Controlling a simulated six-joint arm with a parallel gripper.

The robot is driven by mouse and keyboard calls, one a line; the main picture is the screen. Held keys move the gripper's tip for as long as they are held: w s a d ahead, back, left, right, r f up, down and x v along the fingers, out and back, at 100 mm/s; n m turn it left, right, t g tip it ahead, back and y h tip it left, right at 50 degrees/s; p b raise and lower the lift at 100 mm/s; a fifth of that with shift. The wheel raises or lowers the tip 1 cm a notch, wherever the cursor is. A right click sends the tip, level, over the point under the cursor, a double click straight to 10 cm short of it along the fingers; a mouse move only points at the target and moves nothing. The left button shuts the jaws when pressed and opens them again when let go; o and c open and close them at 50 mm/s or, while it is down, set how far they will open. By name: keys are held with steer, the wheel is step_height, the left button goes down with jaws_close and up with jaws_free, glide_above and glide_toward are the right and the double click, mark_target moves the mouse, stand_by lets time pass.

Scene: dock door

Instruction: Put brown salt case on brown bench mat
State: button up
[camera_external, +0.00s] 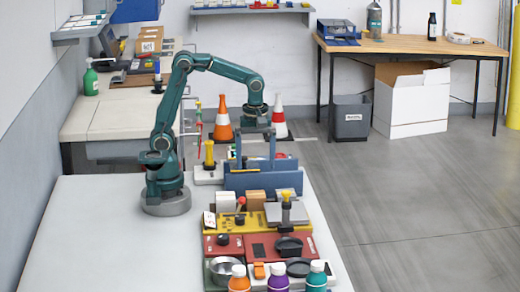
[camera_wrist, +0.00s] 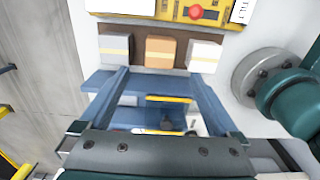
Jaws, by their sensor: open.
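A brown box with a pale band (camera_wrist: 160,50), seemingly the salt case, stands between a grey box (camera_wrist: 114,48) and a white box (camera_wrist: 204,56) in the wrist view. The brown box also shows in the external view (camera_external: 256,198). A dark brown strip (camera_wrist: 138,46) shows around these boxes; I cannot tell whether it is the bench mat. My gripper (camera_external: 256,166) is open above the blue rack (camera_external: 264,181). In the wrist view its two fingers (camera_wrist: 157,71) point toward the row of boxes, with nothing visibly held between them.
The blue rack has upright panels below my gripper. Past the boxes lie a yellow board (camera_external: 238,222) and a red board (camera_external: 262,246) with parts on them. Several bottles (camera_external: 278,279) stand at the front. The white table (camera_external: 110,235) is clear at left.

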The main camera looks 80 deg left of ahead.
steer(key=s+r+m+t, duration=0.3)
steer(key=s+m, duration=0.6)
steer(key=m, duration=0.9)
steer(key=t, duration=0.2)
steer(key=shift+s+r+t, duration=0.15)
steer(key=shift+s+t, duration=0.15)
steer(key=shift+s, duration=0.05)
